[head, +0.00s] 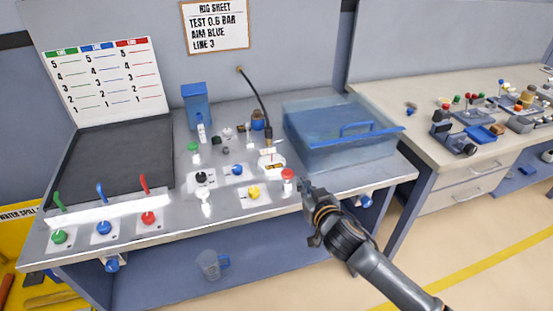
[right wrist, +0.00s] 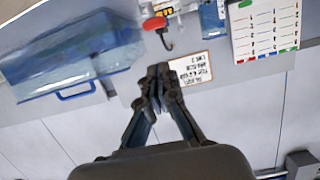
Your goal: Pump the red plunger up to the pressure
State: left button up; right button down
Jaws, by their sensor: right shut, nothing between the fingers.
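The red plunger (head: 287,174) stands at the front right of the grey bench top, with a white part below its red cap. Its red top also shows in the right wrist view (right wrist: 154,23). My right gripper (head: 304,187) is just right of the plunger in the head view, apart from it as far as I can tell. In the right wrist view its fingers (right wrist: 158,72) are closed together and empty, below the red cap in the picture. A round dial (head: 271,161) sits behind the plunger; its reading is too small to tell. My left gripper is out of view.
A clear blue tank (head: 340,135) stands behind my right gripper. Green, blue and red levers (head: 144,184) line the bench's left front. Several knobs crowd the middle. The rig sheet (head: 214,26) reads "TEST 0.6 BAR, AIM BLUE, LINE 3". A black hose (head: 257,97) rises behind.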

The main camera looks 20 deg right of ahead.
dwell(0.8)
jog(key=s+d+f+g, duration=0.2)
jog(key=s+f, duration=0.3)
jog(key=f, duration=0.7)
jog(key=s+d+f+n+g+h, duration=0.1)
jog(key=s+f+g, duration=0.3)
jog(key=f, duration=0.8)
jog(key=s+d+f+g, duration=0.15)
jog(key=s+f, duration=0.45)
jog(key=f, duration=0.6)
jog(key=s+a+f+g, duration=0.1)
jog(key=s+f, duration=0.5)
jog(key=s, duration=0.6)
jog(key=s+a+f+g+b, duration=0.1)
jog(key=s+f+g, duration=0.2)
jog(key=s, duration=0.9)
jog(key=s+a+f+n+g, duration=0.1)
jog(key=s+f+g, duration=0.1)
jog(key=s+f, duration=0.8)
jog(key=s, duration=0.2)
jog(key=shift+s+a+g, duration=0.3)
jog(key=shift+g, duration=0.05)
jog(key=c, duration=2)
grip_release()
jog(key=shift+c, duration=0.2)
